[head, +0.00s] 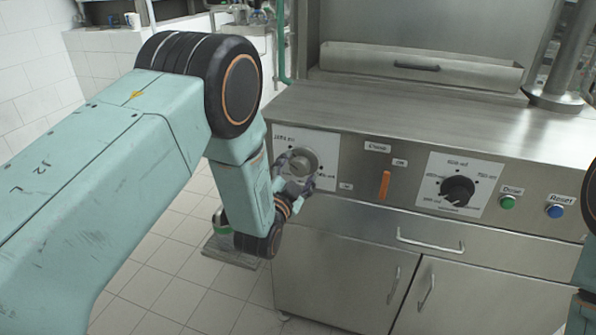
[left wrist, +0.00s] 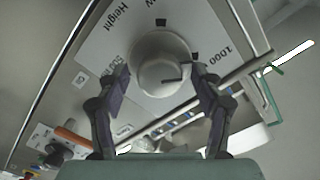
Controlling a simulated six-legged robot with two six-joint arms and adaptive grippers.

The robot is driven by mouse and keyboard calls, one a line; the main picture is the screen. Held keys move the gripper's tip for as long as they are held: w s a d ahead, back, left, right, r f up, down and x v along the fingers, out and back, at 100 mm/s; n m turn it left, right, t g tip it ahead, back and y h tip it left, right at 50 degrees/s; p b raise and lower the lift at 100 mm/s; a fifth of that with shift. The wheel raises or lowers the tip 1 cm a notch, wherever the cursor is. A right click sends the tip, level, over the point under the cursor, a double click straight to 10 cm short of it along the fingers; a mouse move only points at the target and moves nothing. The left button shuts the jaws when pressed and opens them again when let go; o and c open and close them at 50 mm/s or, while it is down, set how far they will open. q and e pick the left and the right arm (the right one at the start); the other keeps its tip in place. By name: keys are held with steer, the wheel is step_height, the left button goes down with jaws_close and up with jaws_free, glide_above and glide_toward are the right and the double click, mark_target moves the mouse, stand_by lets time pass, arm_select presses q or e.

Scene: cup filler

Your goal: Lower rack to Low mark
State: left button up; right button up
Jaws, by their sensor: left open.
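A round grey knob (head: 304,159) sits on a white dial plate (head: 322,147) at the left of the steel machine's front panel. In the left wrist view the plate reads "Height", and the pale knob (left wrist: 161,62) has a dark pointer line toward the right. My left gripper (head: 297,170) is at the knob. In the left wrist view its two fingers (left wrist: 160,84) are open, one on each side of the knob; I cannot tell whether they touch it. No Low mark is clearly readable. I cannot make out a rack. My right gripper is out of view.
To the right are an orange switch (head: 384,185), a black knob (head: 457,190), a green button (head: 507,202) and a blue button (head: 555,211). A drawer handle (head: 430,241) and cupboard doors lie below. A long steel tray (head: 420,68) stands behind the bare countertop.

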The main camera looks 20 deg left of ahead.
arm_select(q)
steer(key=shift+w+d+r, duration=0.1)
steer(key=shift+w+d, duration=0.05)
steer(key=shift+w, duration=0.25)
steer(key=shift+a, duration=0.2)
steer(key=shift+c, duration=0.3)
steer(key=shift+d, duration=0.2)
steer(key=c, duration=0.4)
steer(key=shift+a, duration=0.1)
steer(key=c, duration=0.7)
